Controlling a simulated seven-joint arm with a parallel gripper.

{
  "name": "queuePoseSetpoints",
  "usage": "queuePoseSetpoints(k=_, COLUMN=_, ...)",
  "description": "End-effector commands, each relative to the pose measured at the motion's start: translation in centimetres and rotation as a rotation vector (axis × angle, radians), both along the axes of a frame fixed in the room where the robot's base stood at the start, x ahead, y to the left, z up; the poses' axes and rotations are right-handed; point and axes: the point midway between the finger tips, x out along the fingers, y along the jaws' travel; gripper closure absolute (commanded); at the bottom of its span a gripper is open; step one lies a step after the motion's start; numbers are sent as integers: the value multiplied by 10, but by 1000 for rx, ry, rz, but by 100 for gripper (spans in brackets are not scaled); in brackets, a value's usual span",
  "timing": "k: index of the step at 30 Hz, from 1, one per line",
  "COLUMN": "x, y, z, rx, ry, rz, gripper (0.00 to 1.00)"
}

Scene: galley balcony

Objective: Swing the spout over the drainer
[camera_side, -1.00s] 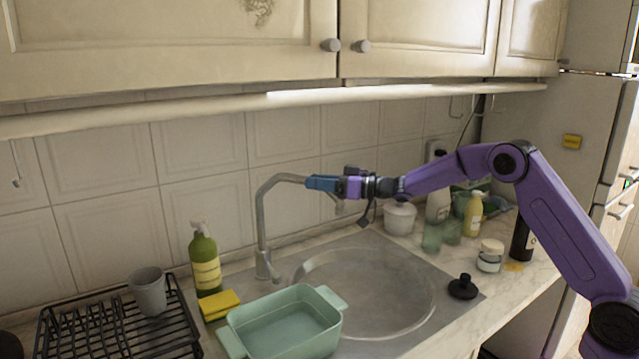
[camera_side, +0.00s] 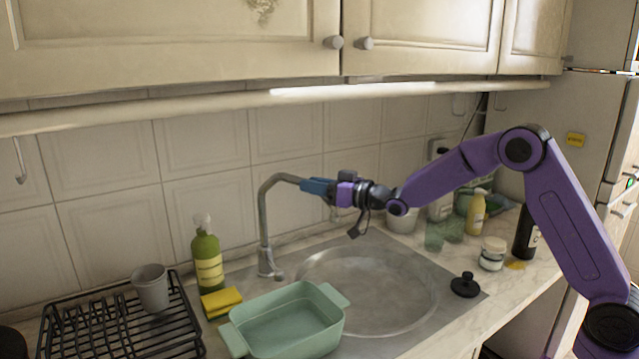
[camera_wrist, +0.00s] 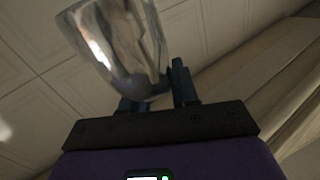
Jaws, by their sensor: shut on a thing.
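The spout (camera_side: 279,181) is the grey metal arm of the tall faucet at the back of the sink, reaching right over the basin. My gripper (camera_side: 313,186) is shut on the spout near its outer end. In the wrist view the shiny metal spout (camera_wrist: 118,45) runs up from between the dark fingers of my gripper (camera_wrist: 158,92). The drainer (camera_side: 125,322) is a black wire rack on the counter at the lower left. A grey cup (camera_side: 151,290) stands on it, toward its back right.
A green baking dish (camera_side: 290,325) sits at the sink's front left. A yellow sponge (camera_side: 221,303) and a green soap bottle (camera_side: 207,262) stand between drainer and faucet. A black plug (camera_side: 465,286) lies at the sink's right. Jars and bottles stand behind it. Cabinets hang above.

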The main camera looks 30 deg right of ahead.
Motion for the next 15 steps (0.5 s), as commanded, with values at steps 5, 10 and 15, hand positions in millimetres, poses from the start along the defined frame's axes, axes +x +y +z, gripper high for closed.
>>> queuePoseSetpoints(k=5, x=-8, y=17, z=0, rx=0, ry=2, rz=-92, gripper=100)
queuePoseSetpoints(k=10, x=-13, y=32, z=0, rx=1, ry=2, rz=-185, gripper=100)
queuePoseSetpoints(k=15, x=-17, y=47, z=0, rx=0, ry=1, rz=-279, gripper=100)
